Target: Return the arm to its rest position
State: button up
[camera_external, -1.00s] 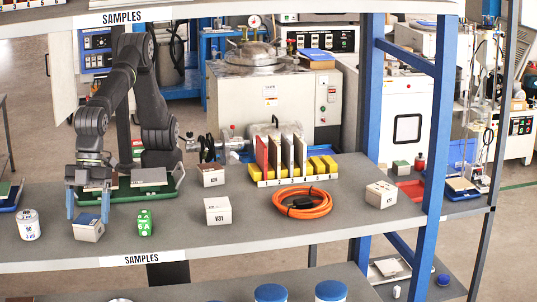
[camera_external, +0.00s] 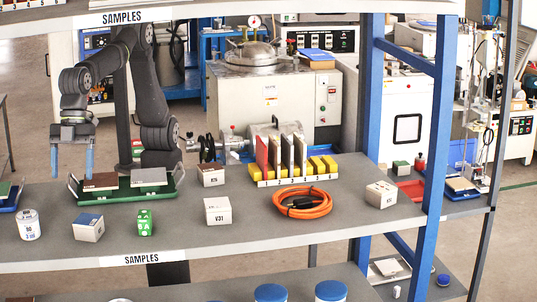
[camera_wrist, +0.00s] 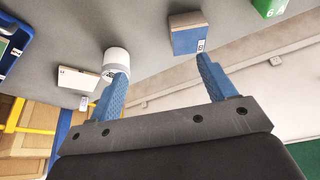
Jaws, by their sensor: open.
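My gripper (camera_external: 73,172) is open and empty, its two blue fingers pointing down. In the external view it hangs above the left part of the shelf, just left of the green tray. My gripper's blue fingers also show spread apart in the wrist view (camera_wrist: 165,80), with nothing between them. A small box with a blue top (camera_external: 89,227) stands on the shelf in front of the green tray, apart from the fingers. The blue-topped box also shows in the wrist view (camera_wrist: 186,37), beyond the right fingertip.
A green tray (camera_external: 125,193) holds a brown and a grey tile. A white canister (camera_external: 29,225), a green block (camera_external: 145,223) and a white V31 box (camera_external: 218,211) stand near the front edge. A tile rack (camera_external: 293,181) and an orange cable coil (camera_external: 303,204) lie further right.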

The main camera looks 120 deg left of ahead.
jog(key=w+a+r+n+t+y, duration=0.2)
jog(key=w+a+n, duration=0.7)
jog(key=w+a, duration=1.95)
jog(key=w+a+n+y, duration=0.1)
jog(key=w+a, duration=0.4)
jog(key=a, duration=0.7)
jog(key=shift+a+f+n+y, duration=0.3)
jog(key=shift+a+n+y, duration=0.1)
jog(key=shift+n, duration=0.5)
